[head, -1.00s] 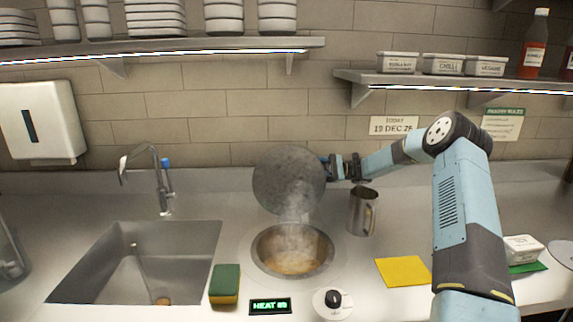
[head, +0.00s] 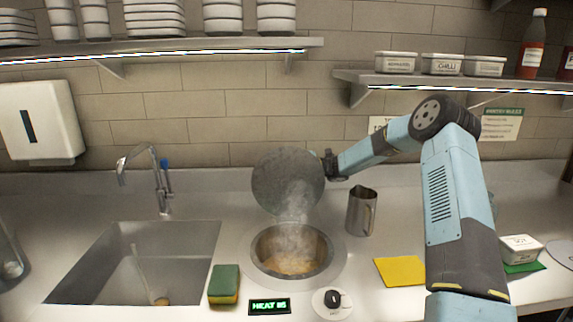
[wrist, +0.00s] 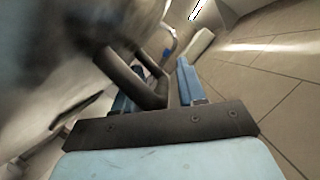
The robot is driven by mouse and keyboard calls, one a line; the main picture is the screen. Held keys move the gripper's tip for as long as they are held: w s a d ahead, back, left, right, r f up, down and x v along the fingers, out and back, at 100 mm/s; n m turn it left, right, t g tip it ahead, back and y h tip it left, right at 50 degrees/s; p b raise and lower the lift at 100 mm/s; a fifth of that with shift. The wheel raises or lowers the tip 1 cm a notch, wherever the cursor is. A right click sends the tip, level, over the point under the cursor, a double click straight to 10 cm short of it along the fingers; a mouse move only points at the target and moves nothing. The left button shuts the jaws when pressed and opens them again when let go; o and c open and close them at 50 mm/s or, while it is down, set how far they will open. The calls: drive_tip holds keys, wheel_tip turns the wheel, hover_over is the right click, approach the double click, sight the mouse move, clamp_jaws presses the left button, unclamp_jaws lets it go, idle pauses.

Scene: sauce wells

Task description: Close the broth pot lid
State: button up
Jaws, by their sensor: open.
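The broth pot (head: 291,262) is an open round well sunk in the counter, with steam rising over brown broth. Its round grey lid (head: 287,180) stands raised, nearly upright, at the back of the pot. My gripper (head: 328,163) is at the lid's right edge, partly hidden behind it. In the wrist view my open gripper (wrist: 155,82) has blue fingers on either side of a dark bar (wrist: 140,80), which looks like the lid's handle. The blurred grey lid (wrist: 60,50) fills the left of that view. Contact with the bar cannot be told.
A metal jug (head: 361,212) stands right of the pot. A sponge (head: 224,284), a heat display (head: 269,306) and a knob (head: 332,301) are in front. A sink (head: 140,262) lies left, a yellow cloth (head: 400,270) right. A shelf (head: 450,80) hangs above my arm.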

clamp_jaws()
drive_tip(key=shift+s+a, duration=0.1)
idle(0.6)
